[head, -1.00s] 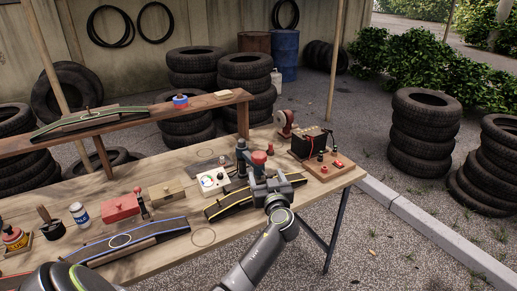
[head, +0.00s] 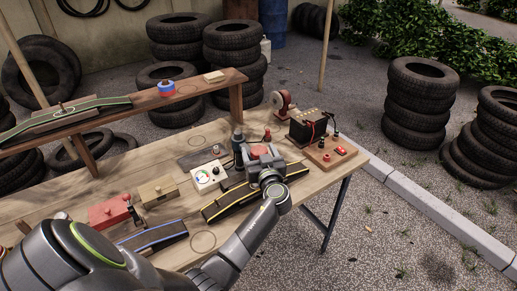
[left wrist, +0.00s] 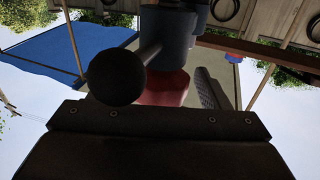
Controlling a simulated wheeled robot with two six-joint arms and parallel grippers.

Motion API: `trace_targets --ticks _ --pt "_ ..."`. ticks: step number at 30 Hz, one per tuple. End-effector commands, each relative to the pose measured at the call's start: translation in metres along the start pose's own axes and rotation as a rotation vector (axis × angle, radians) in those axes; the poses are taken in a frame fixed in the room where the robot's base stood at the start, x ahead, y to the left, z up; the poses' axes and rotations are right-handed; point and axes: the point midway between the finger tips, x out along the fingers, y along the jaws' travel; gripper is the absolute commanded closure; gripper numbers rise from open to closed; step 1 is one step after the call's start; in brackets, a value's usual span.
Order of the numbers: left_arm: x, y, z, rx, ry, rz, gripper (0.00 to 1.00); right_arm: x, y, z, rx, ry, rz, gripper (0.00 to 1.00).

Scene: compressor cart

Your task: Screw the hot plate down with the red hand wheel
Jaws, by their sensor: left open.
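The red hand wheel (head: 259,151) sits on top of a grey-blue press (head: 238,146) at the back right of the wooden bench. My left gripper (head: 265,161) is open at the wheel, its jaws beside and partly in front of it. In the left wrist view a red part (left wrist: 165,90) shows just beyond the gripper's dark edge, below a grey cylinder and beside a black ball knob (left wrist: 117,76). I cannot tell whether the jaws touch the wheel. The hot plate under the press is hidden by the gripper. My right gripper is not in view.
A yellow-edged black strip (head: 225,204) lies in front of the press. A battery (head: 307,127) and a wooden board with a red part (head: 331,152) stand to the right.

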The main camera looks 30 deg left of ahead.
Motion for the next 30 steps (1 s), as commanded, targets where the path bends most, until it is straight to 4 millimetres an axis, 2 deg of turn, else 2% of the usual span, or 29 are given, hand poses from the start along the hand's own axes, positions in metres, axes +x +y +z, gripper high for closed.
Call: trace_targets --ticks 4,14,23,30 --pt "0.000 0.000 0.000 0.000 0.000 0.000 0.29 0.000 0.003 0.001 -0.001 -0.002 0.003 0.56" --pt "0.000 0.000 0.000 0.000 0.000 0.000 0.73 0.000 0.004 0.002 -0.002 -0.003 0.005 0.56" --pt "0.001 -0.001 0.001 0.000 -0.001 0.032 0.74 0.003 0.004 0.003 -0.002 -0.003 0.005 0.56" --pt "0.001 -0.002 0.002 0.002 0.000 0.161 0.74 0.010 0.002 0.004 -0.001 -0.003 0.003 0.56"
